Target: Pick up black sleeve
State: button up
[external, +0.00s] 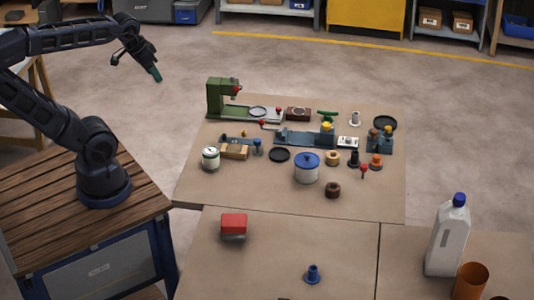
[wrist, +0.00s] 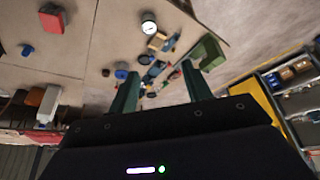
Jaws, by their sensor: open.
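The black sleeve (external: 353,160) stands upright on the brown work table, right of centre, between a tan ring (external: 332,158) and an orange piece (external: 376,161). In the wrist view I cannot pick it out among the small parts. My gripper (external: 157,75) is raised high at the upper left, well away from the sleeve and beyond the table's left edge. Its green fingers (wrist: 160,88) are apart with nothing between them.
A blue-lidded pot (external: 307,170), a dark brown ring (external: 332,191) and a red-knobbed piece (external: 364,171) stand near the sleeve. A green press (external: 222,98) is at the back left. A white jug (external: 447,237) stands front right. The front table is mostly clear.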

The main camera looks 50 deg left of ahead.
jog(key=shift+w, duration=0.1)
jog(key=shift+c, duration=0.4)
jog(key=n+g+h, duration=0.1)
jog(key=n+h, duration=0.2)
jog(key=n, duration=2.4)
send_over(224, 135)
jog(key=s+a, duration=0.3)
jog(key=s, duration=0.1)
notch_tip(224, 135, down, 31)
jog(key=shift+x, duration=5.25)
jog(key=shift+w+a, duration=0.1)
jog(key=shift+w, duration=0.1)
grip_shut()
